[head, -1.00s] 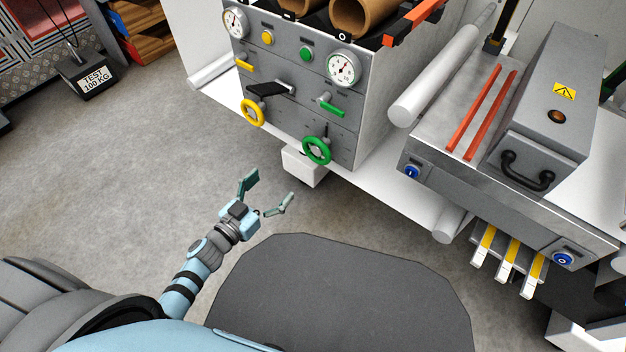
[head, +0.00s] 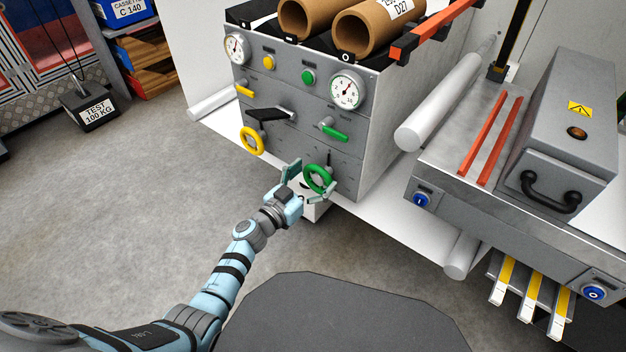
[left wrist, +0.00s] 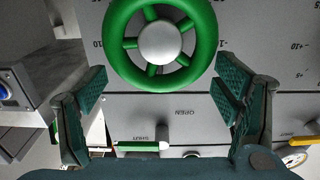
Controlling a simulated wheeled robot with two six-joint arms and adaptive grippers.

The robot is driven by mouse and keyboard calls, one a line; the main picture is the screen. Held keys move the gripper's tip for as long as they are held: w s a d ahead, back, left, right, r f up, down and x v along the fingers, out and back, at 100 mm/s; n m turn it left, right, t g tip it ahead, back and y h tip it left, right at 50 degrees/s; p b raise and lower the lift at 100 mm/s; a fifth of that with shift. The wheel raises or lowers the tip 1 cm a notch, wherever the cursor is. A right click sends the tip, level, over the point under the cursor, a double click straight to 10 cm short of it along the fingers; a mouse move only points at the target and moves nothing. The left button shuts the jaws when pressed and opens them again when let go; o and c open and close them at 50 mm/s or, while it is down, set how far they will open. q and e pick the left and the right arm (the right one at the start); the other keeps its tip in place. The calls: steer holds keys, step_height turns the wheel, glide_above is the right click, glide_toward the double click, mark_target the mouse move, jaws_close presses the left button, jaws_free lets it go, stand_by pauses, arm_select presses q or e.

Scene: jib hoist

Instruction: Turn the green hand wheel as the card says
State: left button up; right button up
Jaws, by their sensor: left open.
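The green hand wheel (head: 319,168) is on the lower right of the grey control panel. In the left wrist view the wheel (left wrist: 158,42) fills the top middle, with a silver hub and several spokes. My left gripper (head: 309,185) is open right in front of it. In the left wrist view its two fingers (left wrist: 162,84) are apart, one on each side just below the wheel's rim. I cannot tell whether they touch the rim. Number marks and the words OPEN and SHUT show on the panel there. No card for the wheel can be made out.
A yellow hand wheel (head: 252,141) is to the left of the green one. A green lever (head: 334,132), a black lever (head: 270,114) and two gauges sit above. A white roller (head: 440,101) and a grey machine (head: 560,140) stand to the right.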

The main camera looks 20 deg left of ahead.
arm_select(q)
steer(key=shift+c, duration=0.6)
steer(key=c, duration=0.8)
steer(key=shift+o, duration=0.2)
steer(key=shift+d, duration=0.1)
